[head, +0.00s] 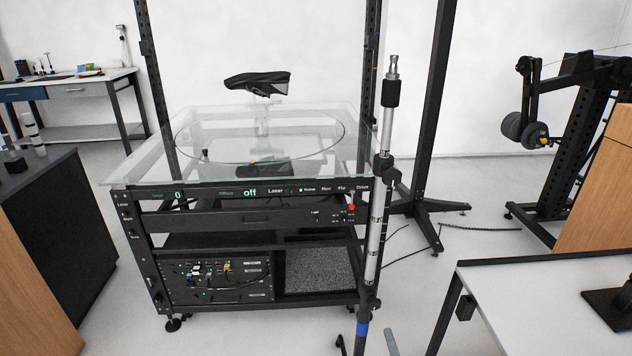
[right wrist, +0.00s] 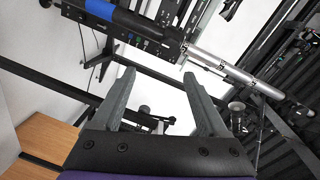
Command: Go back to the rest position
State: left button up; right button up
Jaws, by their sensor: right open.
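My right gripper (right wrist: 158,74) is open in the right wrist view, with its two grey fingers spread and nothing between them. In the head view only what looks like a grey fingertip (head: 391,342) shows at the bottom edge, right of the pole's foot. The turntable (head: 120,178) stands ahead, with a clear glass top on a black frame. A black shoe-like object (head: 257,82) sits raised above the glass. The front panel reads "0" and "off" and has a red button (head: 351,207) at its right end. My left gripper is not in view.
A silver and black pole (head: 376,230) with a blue band stands at the turntable's front right corner. A white-topped table (head: 530,285) is at the lower right. A dark cabinet (head: 60,220) stands at the left. A black rack machine (head: 570,150) is at the far right.

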jog(key=s+a+f+n+g, duration=0.1)
jog(key=s+f+n+g, duration=0.1)
jog(key=s+n+g, duration=0.75)
jog(key=s+a+f+n+g, duration=0.1)
jog(key=s+f+n+g, duration=0.3)
jog(key=s, duration=1.1)
pick_arm(q)
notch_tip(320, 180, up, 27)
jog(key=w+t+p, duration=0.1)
jog(key=p, duration=2.2)
jog(key=shift+p, duration=0.4)
pick_arm(e)
notch_tip(320, 180, up, 30)
jog(key=w+t, duration=0.2)
jog(key=shift+d+f+n, duration=0.2)
jog(key=shift+f+n, duration=0.05)
jog(key=shift+n, duration=0.1)
